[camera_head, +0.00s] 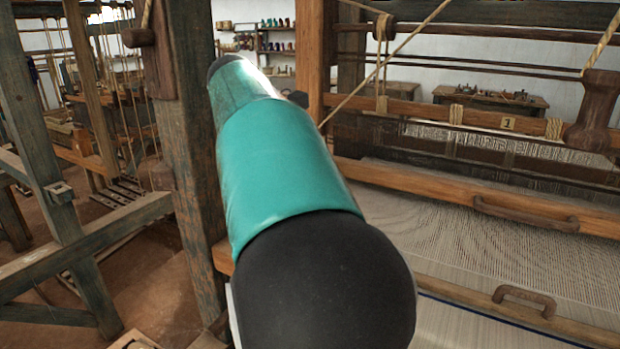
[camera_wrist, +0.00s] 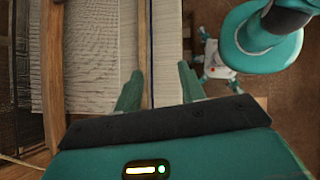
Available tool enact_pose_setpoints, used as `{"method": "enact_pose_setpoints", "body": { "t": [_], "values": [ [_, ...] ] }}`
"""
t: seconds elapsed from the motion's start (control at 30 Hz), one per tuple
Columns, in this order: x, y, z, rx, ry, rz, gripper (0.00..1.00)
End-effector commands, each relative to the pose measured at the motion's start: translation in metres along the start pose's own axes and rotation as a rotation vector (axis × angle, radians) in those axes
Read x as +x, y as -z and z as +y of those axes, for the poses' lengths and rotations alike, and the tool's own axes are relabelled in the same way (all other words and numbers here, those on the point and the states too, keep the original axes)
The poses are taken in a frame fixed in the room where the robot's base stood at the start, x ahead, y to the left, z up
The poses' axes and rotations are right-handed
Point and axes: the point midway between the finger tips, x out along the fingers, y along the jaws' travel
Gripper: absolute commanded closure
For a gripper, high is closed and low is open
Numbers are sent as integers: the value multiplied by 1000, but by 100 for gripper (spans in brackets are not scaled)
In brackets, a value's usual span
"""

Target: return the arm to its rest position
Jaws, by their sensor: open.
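My gripper (camera_wrist: 160,86) shows in the wrist view as two teal fingers set well apart, with nothing between them. It is above the loom's front edge, with the pale woven cloth (camera_wrist: 92,45) and a narrow wooden bar behind the fingers. I cannot tell how high above them it is. In the head view my teal and black arm reaches from the bottom middle toward the upper left. My gripper cannot be made out there.
A wooden loom post (camera_head: 195,170) stands close left of my arm. The loom's beam (camera_head: 480,195) with a handle and the threads (camera_head: 470,235) lie to the right. Cords (camera_head: 385,65) slant down behind the arm.

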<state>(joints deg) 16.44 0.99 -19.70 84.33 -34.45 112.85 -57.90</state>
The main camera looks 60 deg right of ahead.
Motion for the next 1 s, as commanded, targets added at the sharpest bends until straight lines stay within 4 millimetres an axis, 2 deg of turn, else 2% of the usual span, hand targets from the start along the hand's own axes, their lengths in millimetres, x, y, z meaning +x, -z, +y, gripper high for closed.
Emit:
{"method": "enact_pose_setpoints", "body": {
  "t": [0.13,0.77,0.87,0.97,1.0],
  "values": [
    [-1,-4,-6,0,0,0,60],
    [-1,-3,-7,-1,-5,7,60],
    [2,8,-16,-2,-33,58,60],
    [8,32,-37,3,-86,174,60],
    [11,45,-50,8,-108,238,60]
  ]
}}
